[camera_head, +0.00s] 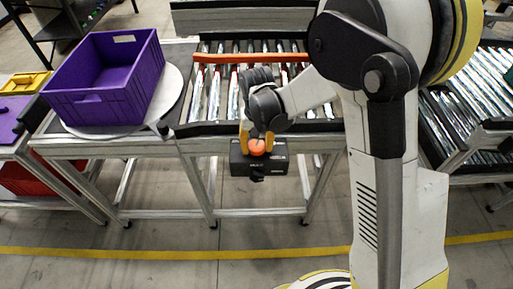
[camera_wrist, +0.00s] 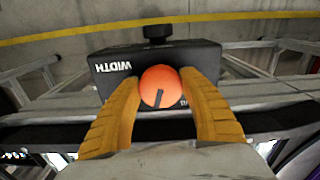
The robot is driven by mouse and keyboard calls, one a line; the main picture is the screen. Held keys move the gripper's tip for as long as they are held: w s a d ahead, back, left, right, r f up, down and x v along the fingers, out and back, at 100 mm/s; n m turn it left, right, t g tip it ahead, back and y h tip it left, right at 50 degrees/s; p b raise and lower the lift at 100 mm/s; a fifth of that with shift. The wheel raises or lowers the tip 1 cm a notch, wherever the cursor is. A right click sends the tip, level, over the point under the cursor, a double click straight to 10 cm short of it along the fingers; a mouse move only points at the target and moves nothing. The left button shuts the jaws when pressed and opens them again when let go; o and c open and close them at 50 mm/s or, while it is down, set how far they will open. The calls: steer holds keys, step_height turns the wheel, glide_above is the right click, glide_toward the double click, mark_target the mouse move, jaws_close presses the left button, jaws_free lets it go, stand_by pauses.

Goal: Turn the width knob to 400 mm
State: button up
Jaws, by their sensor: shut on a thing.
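The width knob (camera_wrist: 160,88) is a round orange knob with a dark pointer mark. It sits on a black box (camera_wrist: 112,68) lettered WIDTH, seen upside down in the wrist view. In the head view the knob (camera_head: 257,147) is on the black box (camera_head: 281,164) at the front of the conveyor. My gripper (camera_wrist: 160,90) has its two yellow fingers on either side of the knob, shut on it. The pointer mark points down and slightly left in the wrist view. Scale numbers on the box are too hidden to read.
A roller conveyor (camera_head: 213,95) with an orange-red bar (camera_head: 236,57) stands behind the box. A purple crate (camera_head: 84,107) sits on a round plate (camera_head: 173,91) at left. Another roller conveyor (camera_head: 466,99) is at right. The floor in front is clear, with a yellow line (camera_head: 185,254).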

mark_target(258, 145)
steer(key=n+b, duration=0.1)
steer(key=n, duration=0.4)
steer(key=shift+d+n, duration=0.1)
steer(key=shift+n, duration=0.2)
steer(key=n, duration=0.5)
steer(key=shift+d+n+b, duration=0.1)
steer(key=shift+n+b, duration=0.2)
steer(key=shift+n, duration=0.1)
steer(key=o, duration=1.2)
steer(key=shift+w, duration=0.1)
step_height(258, 145, up, 12)
